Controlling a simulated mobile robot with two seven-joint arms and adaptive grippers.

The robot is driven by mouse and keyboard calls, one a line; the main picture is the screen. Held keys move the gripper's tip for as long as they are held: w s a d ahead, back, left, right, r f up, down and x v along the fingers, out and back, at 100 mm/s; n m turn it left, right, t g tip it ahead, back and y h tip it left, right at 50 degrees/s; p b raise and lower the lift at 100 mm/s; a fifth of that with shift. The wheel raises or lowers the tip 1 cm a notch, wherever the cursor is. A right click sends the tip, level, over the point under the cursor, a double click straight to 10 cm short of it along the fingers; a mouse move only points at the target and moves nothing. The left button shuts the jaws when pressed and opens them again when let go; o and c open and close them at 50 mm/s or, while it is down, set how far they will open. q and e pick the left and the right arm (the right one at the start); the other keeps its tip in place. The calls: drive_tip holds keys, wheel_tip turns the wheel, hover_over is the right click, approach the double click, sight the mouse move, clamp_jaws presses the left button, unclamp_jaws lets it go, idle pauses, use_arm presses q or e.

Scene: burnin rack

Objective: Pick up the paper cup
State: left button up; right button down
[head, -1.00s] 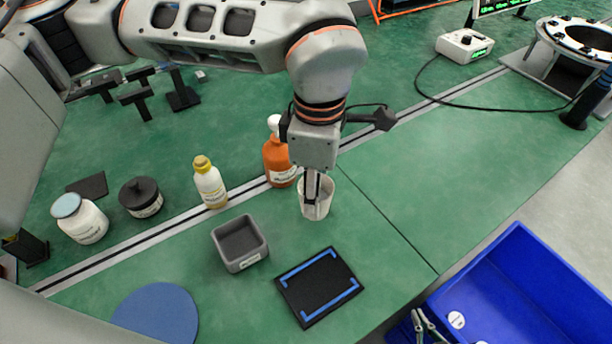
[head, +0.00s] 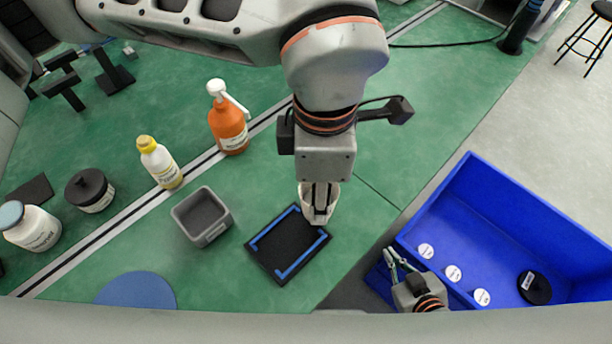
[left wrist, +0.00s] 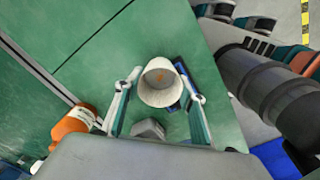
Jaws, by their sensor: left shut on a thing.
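In the head view the cup overlaps the upper right corner of the black mat with blue edge strips (head: 266,247). Its exact height over the table is hard to judge. My right gripper (head: 392,254) is at the blue bin's near left corner, its fingers apart and empty.
A grey open box (head: 203,238), a yellow-capped bottle (head: 160,166), an orange pump bottle (head: 229,130), a dark jar (head: 90,192) and a white jar (head: 33,229) stand to the left. A blue disc (head: 138,290) lies in front. The blue bin (head: 470,180) is at the right.

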use_arm(q)
drive_tip(key=shift+s+d, duration=0.7)
drive_tip(key=shift+d, duration=0.1)
idle(3.0)
